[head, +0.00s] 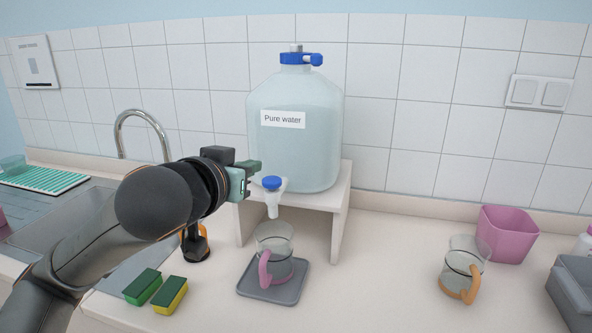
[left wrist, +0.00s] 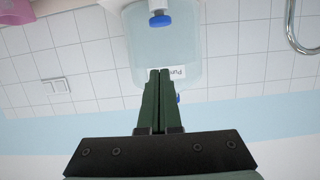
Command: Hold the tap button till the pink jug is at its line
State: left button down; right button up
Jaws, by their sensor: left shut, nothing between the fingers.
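The jug with the pink handle (head: 265,270) stands upright on a grey tray (head: 258,294), under the spout of the tap. It is clear glass, and its water level against its line is too small to tell. The tap (head: 272,208) has a blue button (head: 271,183), which also shows in the left wrist view (left wrist: 159,20). No stream of water is visible below the spout. My left gripper (head: 257,167) is shut and empty, just left of and above the button. In the left wrist view its fingertips (left wrist: 158,72) are apart from the button. My right gripper is not in view.
A large bottle (head: 320,150) labelled "Pure water" stands on a white stand (head: 342,205). A jug with an orange handle (head: 470,285) and a pink container (head: 506,236) stand at the right. Sponges (head: 143,286) lie at the front left, near the sink.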

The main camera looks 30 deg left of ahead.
pick_arm(q)
jog(key=shift+r, duration=0.3)
jog(key=shift+s+a, duration=0.1)
jog(key=shift+s, duration=0.05)
send_over(272, 182)
jog(key=s, duration=0.2)
notch_tip(272, 182, down, 2)
jog(key=f, duration=0.3)
jog(key=shift+w+f, duration=0.35)
jog(key=shift+f, duration=0.45)
